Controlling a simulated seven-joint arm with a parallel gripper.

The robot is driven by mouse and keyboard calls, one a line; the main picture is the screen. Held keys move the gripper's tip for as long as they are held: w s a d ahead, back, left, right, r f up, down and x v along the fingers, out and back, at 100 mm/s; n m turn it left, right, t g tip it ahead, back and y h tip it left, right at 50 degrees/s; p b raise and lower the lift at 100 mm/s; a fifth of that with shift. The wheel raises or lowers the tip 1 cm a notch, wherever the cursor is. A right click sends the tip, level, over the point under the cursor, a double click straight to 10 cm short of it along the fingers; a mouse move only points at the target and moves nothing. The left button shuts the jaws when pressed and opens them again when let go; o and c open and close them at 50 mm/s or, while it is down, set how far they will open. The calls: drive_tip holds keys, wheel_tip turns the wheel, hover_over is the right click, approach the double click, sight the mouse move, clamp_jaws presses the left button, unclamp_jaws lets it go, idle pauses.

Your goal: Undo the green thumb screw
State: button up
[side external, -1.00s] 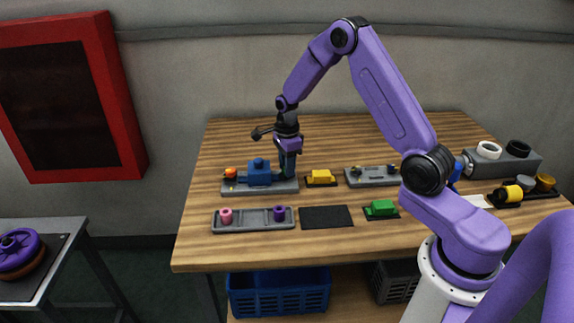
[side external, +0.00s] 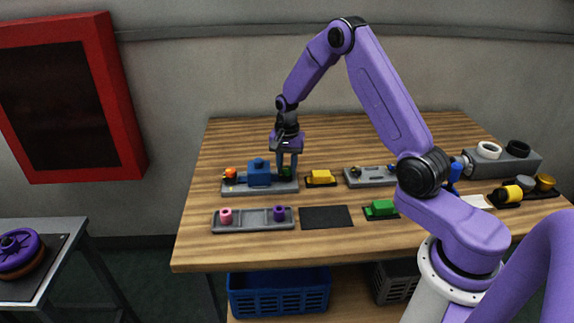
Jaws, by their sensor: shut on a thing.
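The green thumb screw (side external: 287,172) is at the right end of a grey base plate (side external: 240,188), beside a blue block (side external: 259,173). An orange knob (side external: 230,173) is at the plate's left end. My gripper (side external: 287,165) points straight down over the green screw, its fingers shut on it. The fingers hide part of the screw, and I cannot tell how far it stands out of the plate.
A grey tray (side external: 252,226) with a pink and a purple piece lies in front. A black mat (side external: 326,217), a green block (side external: 380,208), a yellow block (side external: 320,177) and another grey plate (side external: 371,182) are to the right. The table's back left is clear.

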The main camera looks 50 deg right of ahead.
drive_tip(key=n, duration=0.4)
drive_tip(key=shift+s+f+n, duration=0.1)
drive_tip(key=shift+n, duration=0.2)
drive_tip(key=n, duration=0.4)
drive_tip(key=shift+n, duration=0.3)
drive_tip(key=n, duration=0.4)
drive_tip(key=shift+n, duration=0.3)
drive_tip(key=n, duration=1.3)
drive_tip(key=shift+n, duration=0.3)
drive_tip(key=n, duration=0.4)
drive_tip(key=shift+n, duration=2.2)
